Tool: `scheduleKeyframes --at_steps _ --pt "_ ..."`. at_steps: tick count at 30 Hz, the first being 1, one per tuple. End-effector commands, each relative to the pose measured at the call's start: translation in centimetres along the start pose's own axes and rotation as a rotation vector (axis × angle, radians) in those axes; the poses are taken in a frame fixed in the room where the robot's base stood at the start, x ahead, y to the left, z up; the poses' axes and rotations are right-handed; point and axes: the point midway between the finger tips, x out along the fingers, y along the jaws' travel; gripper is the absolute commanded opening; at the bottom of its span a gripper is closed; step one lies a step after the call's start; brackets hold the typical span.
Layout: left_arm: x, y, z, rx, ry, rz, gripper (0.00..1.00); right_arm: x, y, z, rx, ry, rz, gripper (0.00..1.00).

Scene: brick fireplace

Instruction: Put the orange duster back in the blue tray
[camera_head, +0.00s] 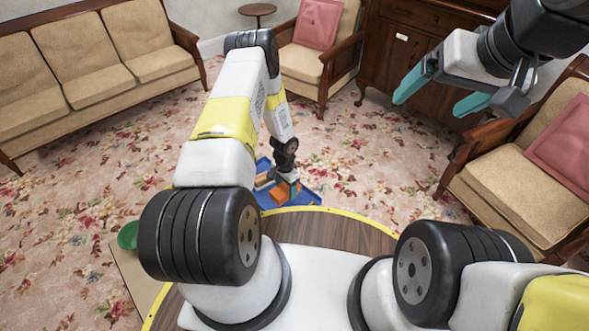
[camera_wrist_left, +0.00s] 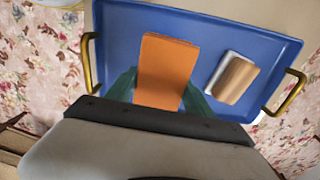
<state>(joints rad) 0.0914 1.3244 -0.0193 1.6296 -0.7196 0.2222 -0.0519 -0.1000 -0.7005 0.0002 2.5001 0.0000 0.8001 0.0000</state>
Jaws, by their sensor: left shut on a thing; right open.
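The orange duster (camera_wrist_left: 165,70) is between the teal fingers of my left gripper (camera_wrist_left: 160,88), over the blue tray (camera_wrist_left: 120,30) in the left wrist view. The left gripper is shut on the duster. In the head view the orange duster (camera_head: 279,194) shows at the end of my left arm, inside the outline of the blue tray (camera_head: 309,196). I cannot tell whether the duster touches the tray floor. My right gripper (camera_head: 435,95) is open and empty, raised at the upper right, far from the tray.
A second block, brown and white (camera_wrist_left: 232,78), lies in the tray's right part. The tray has brass handles (camera_wrist_left: 288,93). A green bowl (camera_head: 127,236) is at the left. A sofa (camera_head: 95,75), armchairs (camera_head: 535,165) and a wooden cabinet (camera_head: 410,60) stand around the flowered carpet.

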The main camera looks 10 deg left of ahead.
Motion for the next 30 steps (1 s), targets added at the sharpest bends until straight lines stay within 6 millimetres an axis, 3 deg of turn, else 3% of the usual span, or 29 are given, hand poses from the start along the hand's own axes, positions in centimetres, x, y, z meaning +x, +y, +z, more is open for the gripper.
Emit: scheduleKeyframes --at_steps 12,24,25,28,30 --pt "5.0 0.0 0.0 0.0 0.0 0.0 0.17 0.0 0.0 0.0 0.0 -0.001 0.0 0.89" --pt "5.5 0.0 0.0 0.0 0.0 0.0 0.17 0.0 0.0 0.0 0.0 0.0 0.0 0.89" --pt "5.5 0.0 0.0 0.001 0.0 0.0 0.63 0.0 0.0 0.0 0.0 0.0 0.0 0.89" --pt "5.5 0.0 0.0 0.0 0.0 0.0 0.83 0.0 0.0 0.0 0.0 0.0 0.0 0.89" --pt "5.5 0.0 0.0 0.0 0.0 0.0 0.83 0.0 0.0 0.0 0.0 0.0 0.0 0.89"
